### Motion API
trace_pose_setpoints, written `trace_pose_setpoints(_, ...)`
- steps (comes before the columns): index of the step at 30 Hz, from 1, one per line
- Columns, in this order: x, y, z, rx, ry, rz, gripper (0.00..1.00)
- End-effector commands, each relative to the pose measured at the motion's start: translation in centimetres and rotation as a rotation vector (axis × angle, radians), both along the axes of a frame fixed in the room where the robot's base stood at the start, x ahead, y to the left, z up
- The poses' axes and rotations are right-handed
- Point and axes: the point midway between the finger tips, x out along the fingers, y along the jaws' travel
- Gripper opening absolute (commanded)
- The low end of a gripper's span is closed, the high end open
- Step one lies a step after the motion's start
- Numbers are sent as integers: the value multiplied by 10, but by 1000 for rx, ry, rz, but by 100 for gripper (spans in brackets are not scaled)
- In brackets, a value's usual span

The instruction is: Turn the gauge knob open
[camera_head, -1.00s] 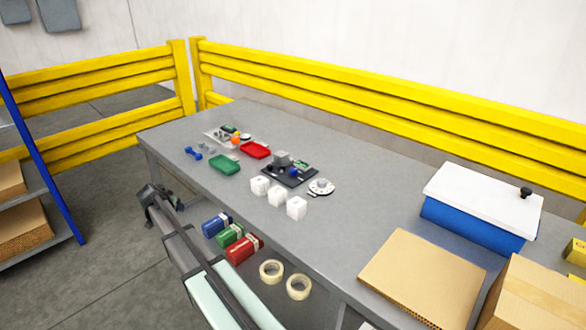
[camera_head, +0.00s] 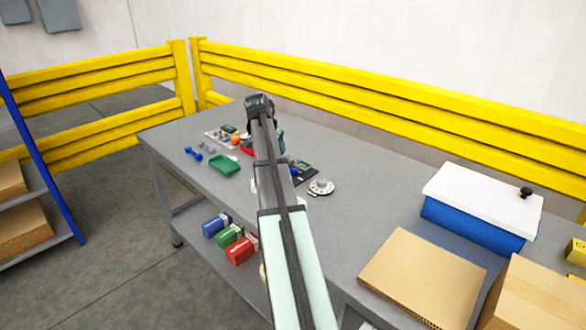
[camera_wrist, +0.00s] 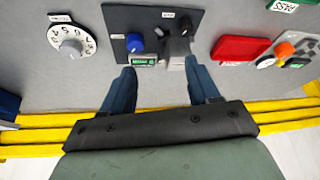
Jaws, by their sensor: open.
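In the wrist view a dark panel (camera_wrist: 119,28) carries a round blue knob (camera_wrist: 135,43), a small green display (camera_wrist: 143,60) beside it, and a grey block (camera_wrist: 172,62) with a dark part. I cannot tell from the labels which part is the gauge knob. My gripper (camera_wrist: 163,80) is open and empty; its two blue fingers are wide apart, on either side of the display and the grey block. The fingertips look apart from the blue knob. In the head view my arm covers much of the panel; its blue knob (camera_head: 294,171) shows at the right of the arm.
A white numbered dial (camera_wrist: 71,41) lies beside the panel. A red tray (camera_wrist: 240,48) and a board with an orange knob (camera_wrist: 284,49) are on the other side. A green tray (camera_head: 225,165), blue-and-white box (camera_head: 480,205) and cardboard (camera_head: 424,275) are on the table. Yellow rails (camera_head: 400,95) stand behind.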

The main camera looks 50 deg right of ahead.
Motion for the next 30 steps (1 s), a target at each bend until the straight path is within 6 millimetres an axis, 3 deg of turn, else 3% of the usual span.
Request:
trace_pose_setpoints(1, -14, -8, 6, 12, 8, -7, 60)
trace_pose_setpoints(4, -32, -17, 12, 33, 22, -12, 60)
trace_pose_setpoints(11, -43, -25, 11, 48, 32, -14, 60)
trace_pose_setpoints(30, -32, -61, -79, 47, 31, -15, 60)
